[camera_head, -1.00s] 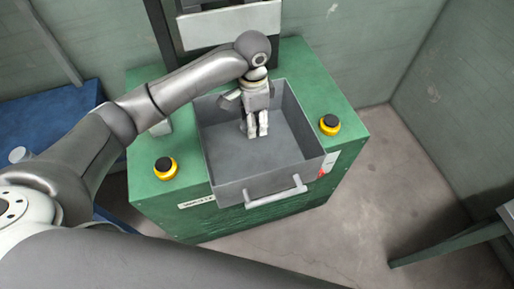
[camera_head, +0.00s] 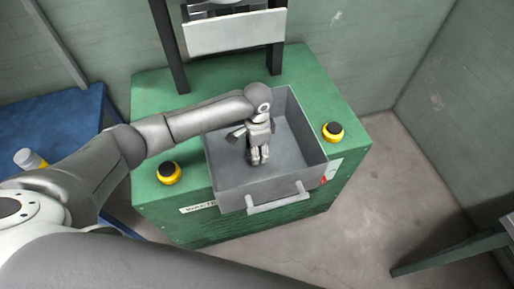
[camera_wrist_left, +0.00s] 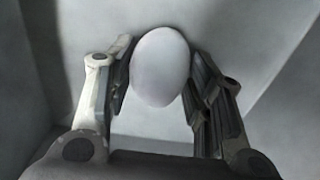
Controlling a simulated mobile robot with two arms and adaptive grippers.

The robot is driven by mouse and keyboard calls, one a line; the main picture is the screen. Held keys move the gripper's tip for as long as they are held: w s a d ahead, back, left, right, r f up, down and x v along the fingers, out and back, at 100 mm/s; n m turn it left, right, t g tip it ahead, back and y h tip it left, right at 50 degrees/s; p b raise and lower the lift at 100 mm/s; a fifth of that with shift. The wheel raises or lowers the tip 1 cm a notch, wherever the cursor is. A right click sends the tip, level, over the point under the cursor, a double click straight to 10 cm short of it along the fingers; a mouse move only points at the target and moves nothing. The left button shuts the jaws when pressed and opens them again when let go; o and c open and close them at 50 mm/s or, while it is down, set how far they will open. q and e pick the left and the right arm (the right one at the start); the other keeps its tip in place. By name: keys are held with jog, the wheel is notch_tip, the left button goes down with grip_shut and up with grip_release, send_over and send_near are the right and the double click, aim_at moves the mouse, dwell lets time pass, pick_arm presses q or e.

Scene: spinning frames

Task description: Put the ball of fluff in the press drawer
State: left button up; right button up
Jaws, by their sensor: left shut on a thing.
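The press drawer (camera_head: 296,150) is a grey open box with a front handle, pulled out on top of the green press. My left gripper (camera_head: 258,160) points down inside it, in its left-middle part. In the left wrist view, my left gripper (camera_wrist_left: 160,95) is shut on the ball of fluff (camera_wrist_left: 160,62), a smooth white egg-shaped ball between the two fingers. Grey drawer surfaces lie behind it; I cannot tell whether the ball touches the floor. In the head view the gripper hides the ball. My right gripper is not in view.
The green press (camera_head: 335,100) has two yellow-and-black buttons, left (camera_head: 169,173) and right (camera_head: 332,131). A light plate (camera_head: 235,31) between dark posts stands behind the drawer. A blue table (camera_head: 60,125) is at left. Another table (camera_head: 470,250) is at lower right.

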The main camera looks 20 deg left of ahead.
pick_arm(q)
jog(key=o, duration=0.8)
jog(key=shift+f, duration=0.1)
jog(key=shift+o, duration=0.7)
notch_tip(320, 180, up, 12)
jog(key=b, duration=0.1)
jog(key=shift+r, duration=0.2)
